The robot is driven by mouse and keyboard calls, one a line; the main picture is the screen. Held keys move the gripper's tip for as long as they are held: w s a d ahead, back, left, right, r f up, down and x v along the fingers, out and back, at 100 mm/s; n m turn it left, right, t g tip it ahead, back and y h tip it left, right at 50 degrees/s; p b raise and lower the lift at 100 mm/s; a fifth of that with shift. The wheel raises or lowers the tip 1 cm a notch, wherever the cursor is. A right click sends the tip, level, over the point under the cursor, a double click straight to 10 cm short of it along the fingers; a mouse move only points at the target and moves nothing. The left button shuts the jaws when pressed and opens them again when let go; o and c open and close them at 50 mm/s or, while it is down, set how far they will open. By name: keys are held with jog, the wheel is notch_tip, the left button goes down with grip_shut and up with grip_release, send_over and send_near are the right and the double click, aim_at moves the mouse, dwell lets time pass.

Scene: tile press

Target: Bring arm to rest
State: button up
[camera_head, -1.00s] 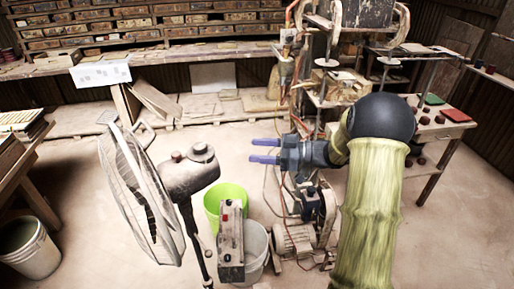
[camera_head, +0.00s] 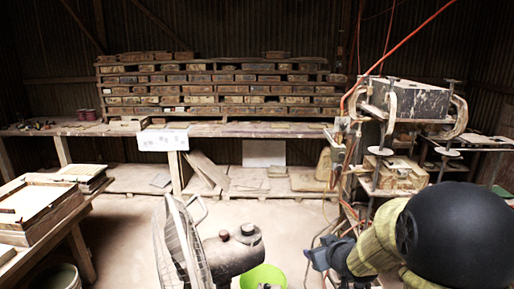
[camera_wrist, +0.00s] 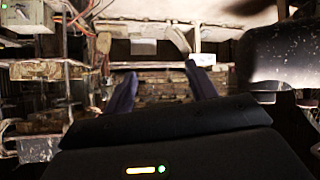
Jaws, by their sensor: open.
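My gripper (camera_head: 310,256) is low in the head view, right of centre, held out to the left of my arm's dark round joint. Its two blue fingers are apart with nothing seen between them. In the wrist view the fingers (camera_wrist: 162,86) also stand apart and empty, with blurred shelving behind them. My arm's dark joint and yellow-green sleeve fill the lower right corner of the head view and hide what is behind them.
A standing fan (camera_head: 183,245) is left of my gripper, with a green bucket (camera_head: 263,276) between them. The press (camera_head: 405,100) stands behind my arm. A long workbench (camera_head: 95,130) with stacked shelving runs along the back. A side table (camera_head: 75,218) is at left.

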jog(key=s+a+f+m+g+h, duration=0.1)
jog(key=s+f+m+g, duration=0.1)
jog(key=s, duration=0.9)
jog(key=s+a+f+m+g+h, duration=0.1)
jog(key=s+f+g, duration=0.3)
jog(key=s, duration=0.7)
jog(key=shift+m+g, duration=0.6)
jog(key=shift+g, duration=0.5)
jog(key=shift+a+f, duration=0.1)
